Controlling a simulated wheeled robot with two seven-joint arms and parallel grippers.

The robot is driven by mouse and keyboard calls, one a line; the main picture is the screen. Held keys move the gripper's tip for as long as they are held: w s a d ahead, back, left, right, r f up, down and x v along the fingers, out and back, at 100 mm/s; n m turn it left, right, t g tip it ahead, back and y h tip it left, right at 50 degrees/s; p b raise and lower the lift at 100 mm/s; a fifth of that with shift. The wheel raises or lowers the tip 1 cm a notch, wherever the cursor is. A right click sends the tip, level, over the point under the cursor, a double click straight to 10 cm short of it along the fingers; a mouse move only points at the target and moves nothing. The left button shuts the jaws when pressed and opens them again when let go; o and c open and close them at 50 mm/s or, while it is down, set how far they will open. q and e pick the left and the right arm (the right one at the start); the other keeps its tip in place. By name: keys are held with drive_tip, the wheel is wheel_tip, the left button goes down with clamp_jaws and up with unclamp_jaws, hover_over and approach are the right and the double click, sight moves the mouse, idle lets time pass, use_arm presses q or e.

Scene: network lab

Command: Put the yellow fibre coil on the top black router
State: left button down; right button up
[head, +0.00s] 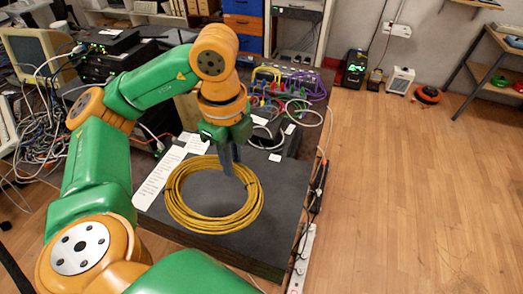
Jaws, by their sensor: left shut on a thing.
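The yellow fibre coil (192,222) is a flat ring over the dark grey tabletop in the middle of the head view. My left gripper (232,168) points down at the far right part of the coil and is shut on it. Its fingers hide a little of the ring. I cannot tell whether the coil rests on the surface or is slightly raised. The top black router (108,42) lies on a stack of dark devices at the upper left, left of my left gripper and beyond my arm. My right gripper is not in view.
White paper strips (158,180) lie left of the coil. Several coloured cables (290,88) and a dark box (278,137) are behind it. Tangled cables (40,125) hang at the left. A power strip (302,258) runs along the table's right side. The wooden floor (410,190) is open.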

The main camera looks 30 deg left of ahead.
use_arm(q)
drive_tip(key=w+d+f, duration=0.1)
drive_tip(key=w+f, duration=0.2)
drive_tip(key=w, duration=0.2)
drive_tip(key=p, duration=0.2)
hover_over(269, 177)
wheel_tip(269, 177, down, 4)
drive_tip(key=shift+s+d+f, duration=0.1)
drive_tip(key=shift+s+f, duration=0.05)
wheel_tip(269, 177, down, 4)
drive_tip(key=shift+r+p, duration=0.2)
drive_tip(key=shift+p, duration=0.6)
drive_tip(key=shift+f, duration=0.1)
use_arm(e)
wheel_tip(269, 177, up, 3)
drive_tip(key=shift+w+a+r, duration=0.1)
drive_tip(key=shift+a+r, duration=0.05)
use_arm(q)
drive_tip(key=shift+f, duration=0.1)
drive_tip(key=c, duration=0.8)
unclamp_jaws()
drive_tip(key=shift+c, duration=0.2)
drive_tip(key=shift+o, duration=0.3)
